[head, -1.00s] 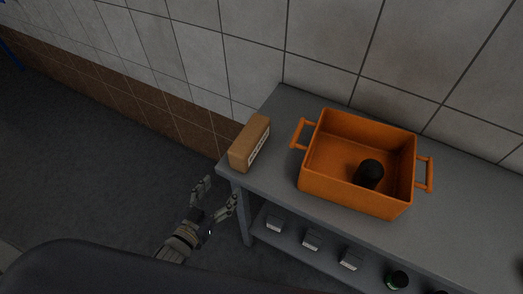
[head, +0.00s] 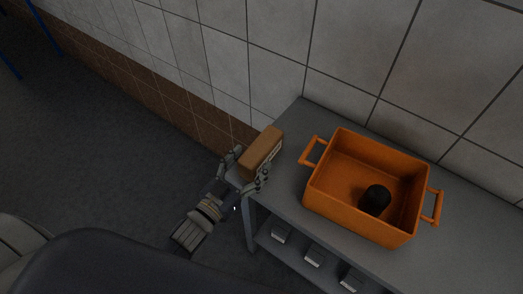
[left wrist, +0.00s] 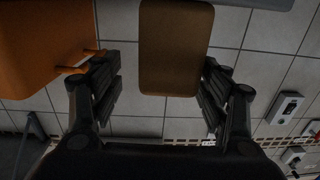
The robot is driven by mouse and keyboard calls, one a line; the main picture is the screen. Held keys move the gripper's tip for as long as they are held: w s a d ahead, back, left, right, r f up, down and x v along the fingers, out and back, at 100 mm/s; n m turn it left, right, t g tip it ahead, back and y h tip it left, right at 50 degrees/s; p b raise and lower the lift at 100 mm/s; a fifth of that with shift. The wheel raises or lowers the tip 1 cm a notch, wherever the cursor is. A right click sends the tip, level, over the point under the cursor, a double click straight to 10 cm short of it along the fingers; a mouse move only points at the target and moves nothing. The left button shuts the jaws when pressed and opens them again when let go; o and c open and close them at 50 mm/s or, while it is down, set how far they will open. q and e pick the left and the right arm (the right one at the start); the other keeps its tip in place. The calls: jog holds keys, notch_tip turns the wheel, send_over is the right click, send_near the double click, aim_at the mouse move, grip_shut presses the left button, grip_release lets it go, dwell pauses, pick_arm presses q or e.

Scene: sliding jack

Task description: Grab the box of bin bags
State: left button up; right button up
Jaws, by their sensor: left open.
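The box of bin bags is a brown cardboard box (head: 261,153) with a pale label on its side. It stands at the left end of the grey table. My left gripper (head: 252,167) is open at the near end of the box, with one finger towards each side of it. In the left wrist view the box (left wrist: 175,50) lies between the two spread fingers of the left gripper (left wrist: 162,92), with gaps visible on both sides. My right gripper is not in view.
An orange crate (head: 317,190) with two handles stands right of the box and holds a black round object (head: 375,199). The grey table (head: 291,122) stands against a tiled wall. Small boxes (head: 281,233) sit on its lower shelf. The floor left of the table is clear.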

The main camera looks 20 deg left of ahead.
aim_at(261, 145)
pick_arm(q)
jog(key=shift+x, duration=0.8)
jog(key=shift+w, duration=0.35)
jog(key=x, duration=0.1)
jog(key=p+x, duration=0.2)
jog(key=x, duration=0.1)
jog(key=shift+a+r, duration=0.2)
jog(key=shift+a, duration=0.1)
jog(key=shift+w+d+f, duration=0.1)
jog(key=shift+w, duration=0.25)
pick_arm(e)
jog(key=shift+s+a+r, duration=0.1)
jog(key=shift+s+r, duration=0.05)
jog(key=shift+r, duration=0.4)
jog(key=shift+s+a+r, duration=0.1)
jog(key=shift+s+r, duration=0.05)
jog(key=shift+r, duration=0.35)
pick_arm(q)
jog(key=shift+s, duration=0.1)
jog(key=shift+c, duration=0.3)
jog(key=c, duration=1.3)
